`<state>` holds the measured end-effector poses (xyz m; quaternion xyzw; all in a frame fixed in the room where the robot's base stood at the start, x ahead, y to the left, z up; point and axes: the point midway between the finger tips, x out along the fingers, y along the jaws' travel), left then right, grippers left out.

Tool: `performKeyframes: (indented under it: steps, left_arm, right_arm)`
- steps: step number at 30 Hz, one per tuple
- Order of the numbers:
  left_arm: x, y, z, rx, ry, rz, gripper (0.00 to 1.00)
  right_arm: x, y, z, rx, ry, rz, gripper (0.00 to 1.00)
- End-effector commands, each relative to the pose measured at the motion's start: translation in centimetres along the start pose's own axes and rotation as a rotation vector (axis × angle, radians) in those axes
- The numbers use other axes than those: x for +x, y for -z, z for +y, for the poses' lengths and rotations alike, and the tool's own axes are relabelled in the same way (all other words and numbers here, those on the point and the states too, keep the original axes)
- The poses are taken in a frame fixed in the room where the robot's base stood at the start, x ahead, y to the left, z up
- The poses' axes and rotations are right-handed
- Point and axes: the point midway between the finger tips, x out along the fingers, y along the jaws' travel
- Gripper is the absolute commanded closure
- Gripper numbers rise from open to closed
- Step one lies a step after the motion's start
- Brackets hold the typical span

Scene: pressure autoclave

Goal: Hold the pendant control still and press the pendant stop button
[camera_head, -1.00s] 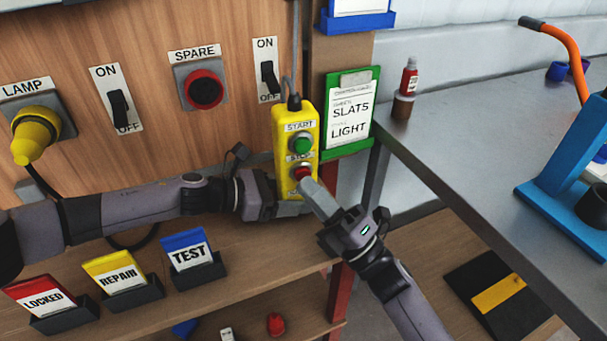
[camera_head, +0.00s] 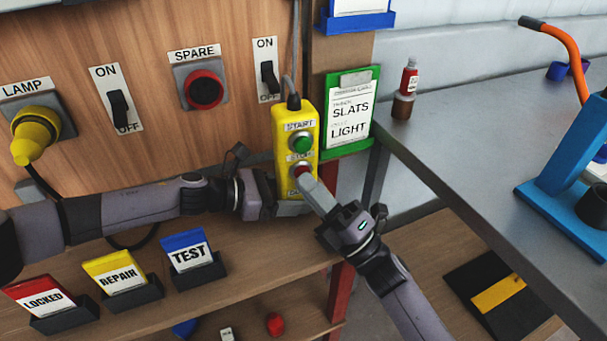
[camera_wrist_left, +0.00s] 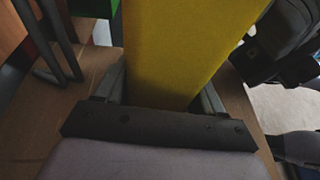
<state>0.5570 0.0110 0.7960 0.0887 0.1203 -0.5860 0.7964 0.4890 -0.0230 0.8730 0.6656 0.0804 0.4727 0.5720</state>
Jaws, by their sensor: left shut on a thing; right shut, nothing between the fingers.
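The yellow pendant control (camera_head: 282,150) hangs upright on a grey cable in front of the wooden panel. Its green START button (camera_head: 301,143) is in clear view. The red stop button (camera_head: 301,169) is partly covered by the fingertip of my right gripper (camera_head: 304,182). That gripper is shut and empty, its tip at the button and seemingly touching it. My left gripper (camera_head: 277,206) is shut on the pendant's lower part from the left. In the left wrist view the yellow pendant body (camera_wrist_left: 185,50) fills the space between the fingers.
The panel carries a yellow LAMP plug (camera_head: 33,138), switches and a red SPARE socket (camera_head: 204,89). Below is a shelf with LOCKED, REPAIR and TEST cards (camera_head: 188,250). A green-framed card (camera_head: 350,110) hangs right of the pendant. A grey table (camera_head: 470,120) stands at the right.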

Motion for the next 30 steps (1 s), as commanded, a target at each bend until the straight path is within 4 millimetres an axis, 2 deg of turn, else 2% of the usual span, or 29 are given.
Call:
performKeyframes:
  steps: [15, 25, 30]
  left_arm:
    - [0.1, 0.1, -0.2, 0.000, 0.004, 0.001, 0.48]
    - [0.1, 0.1, -0.2, -0.001, 0.005, 0.001, 0.48]
    - [0.1, 0.1, -0.2, -0.001, 0.005, 0.001, 0.48]
  right_arm:
    - [-1.3, 1.0, 0.9, 0.001, 0.002, -0.001, 1.00]
    - [-1.4, 1.1, 1.0, 0.000, 0.001, 0.000, 1.00]
    - [-2.5, 1.8, 1.7, 0.000, 0.001, 0.000, 1.00]
